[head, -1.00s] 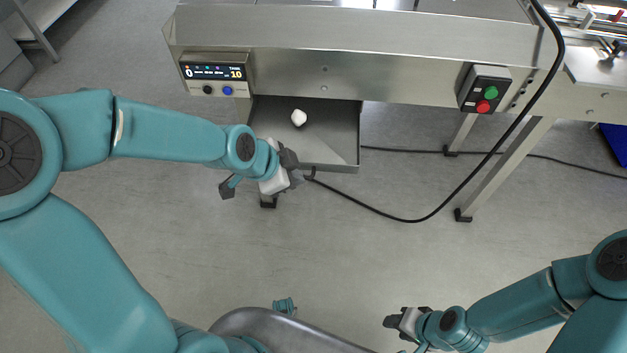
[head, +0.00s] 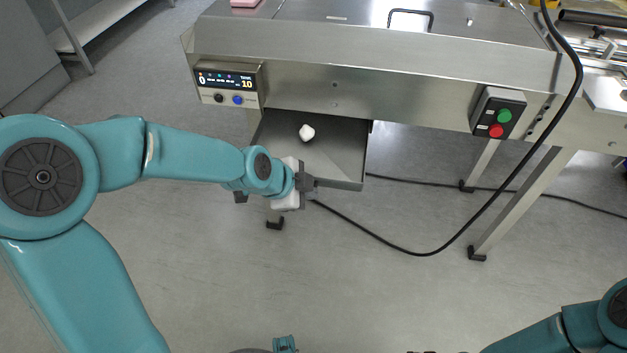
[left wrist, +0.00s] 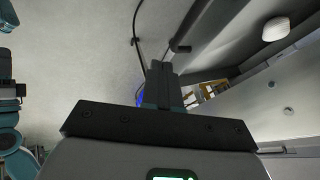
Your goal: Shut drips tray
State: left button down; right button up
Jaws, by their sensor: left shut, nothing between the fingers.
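The drips tray (head: 340,170) is a grey metal drawer standing open below the machine body, with a white lump (head: 307,132) lying in it. My left gripper (head: 312,183) is shut and empty at the tray's front wall, near its left part. It hides the tray's front left corner, and I cannot tell whether it touches the wall. In the left wrist view the closed fingers (left wrist: 163,82) point up, with the tray (left wrist: 228,50) and the white lump (left wrist: 276,29) to the right. Only a dark sliver of my right gripper shows at the head view's bottom edge.
The machine's front has a display panel (head: 226,83) at left and a green and red button box (head: 497,112) at right. A black cable (head: 440,245) hangs down and loops across the floor.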

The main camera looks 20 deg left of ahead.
aim_at(323, 183)
pick_arm(q)
jog(key=shift+w+a+f, duration=0.15)
jog(key=shift+w+a, duration=0.05)
jog(key=shift+w, duration=0.85)
jog(key=shift+w+a+f, duration=0.15)
jog(key=shift+w, duration=0.9)
pick_arm(e)
jog(key=shift+a, duration=0.15)
jog(key=shift+w, duration=0.1)
